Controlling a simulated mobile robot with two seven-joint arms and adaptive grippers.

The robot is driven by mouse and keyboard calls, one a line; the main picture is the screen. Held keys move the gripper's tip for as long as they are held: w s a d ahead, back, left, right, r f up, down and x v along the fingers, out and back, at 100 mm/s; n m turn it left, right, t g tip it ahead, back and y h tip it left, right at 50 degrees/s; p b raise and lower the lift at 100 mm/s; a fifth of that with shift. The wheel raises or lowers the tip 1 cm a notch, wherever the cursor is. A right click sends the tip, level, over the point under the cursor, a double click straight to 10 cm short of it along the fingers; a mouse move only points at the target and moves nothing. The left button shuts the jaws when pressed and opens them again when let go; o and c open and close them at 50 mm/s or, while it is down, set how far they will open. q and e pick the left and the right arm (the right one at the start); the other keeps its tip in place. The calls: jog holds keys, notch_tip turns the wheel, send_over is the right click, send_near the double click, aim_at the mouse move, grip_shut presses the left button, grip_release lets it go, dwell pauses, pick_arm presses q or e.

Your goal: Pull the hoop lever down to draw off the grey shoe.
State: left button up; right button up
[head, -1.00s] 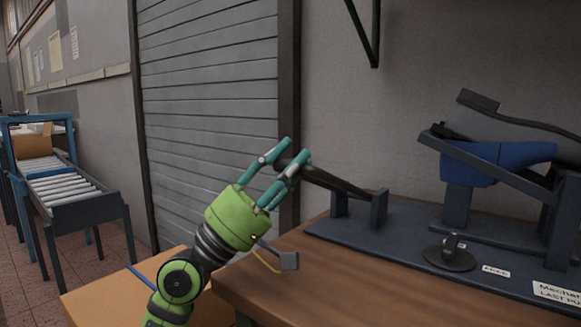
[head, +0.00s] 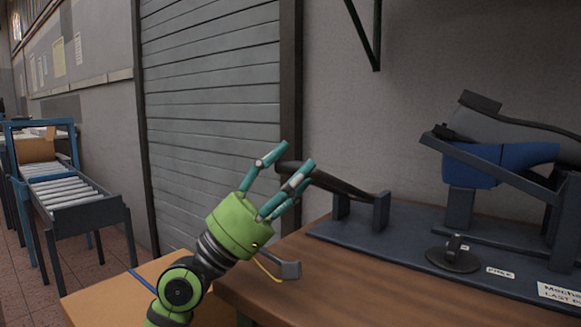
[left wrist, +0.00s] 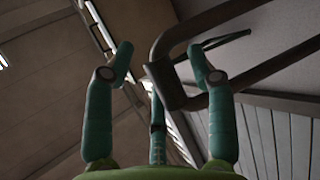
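The grey shoe (head: 490,127) sits sole up, its dark heel and sole on top, over a blue last (head: 470,172) on the machine at right. The dark hoop lever (head: 345,188) sticks out left from posts on the machine's base. It also shows as a bent bar in the left wrist view (left wrist: 225,82). My left gripper (head: 297,157) is at the lever's outer end, fingers spread with the bar between them. In the left wrist view the gripper (left wrist: 160,57) is open, the bar closer to the right finger. I cannot tell whether it touches. My right gripper is out of view.
The machine's dark base plate (head: 400,243) stands on a wooden bench (head: 340,285). A round dark knob (head: 453,259) is on the plate. A grey shutter (head: 210,100) is behind. A roller conveyor (head: 70,190) with a cardboard box (head: 37,147) stands far left.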

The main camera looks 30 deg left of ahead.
pick_arm(q)
jog(key=shift+a+r, duration=0.15)
jog(key=shift+s+a+f, duration=0.2)
jog(key=shift+a+f, duration=0.05)
jog(key=shift+f, duration=0.2)
jog(key=v, duration=0.4)
jog(key=shift+s+a+f, duration=0.1)
jog(key=shift+s+a, duration=0.15)
jog(key=shift+s, duration=0.1)
jog(key=s+a, duration=0.7)
jog(key=s, duration=0.1)
jog(key=shift+s, duration=0.25)
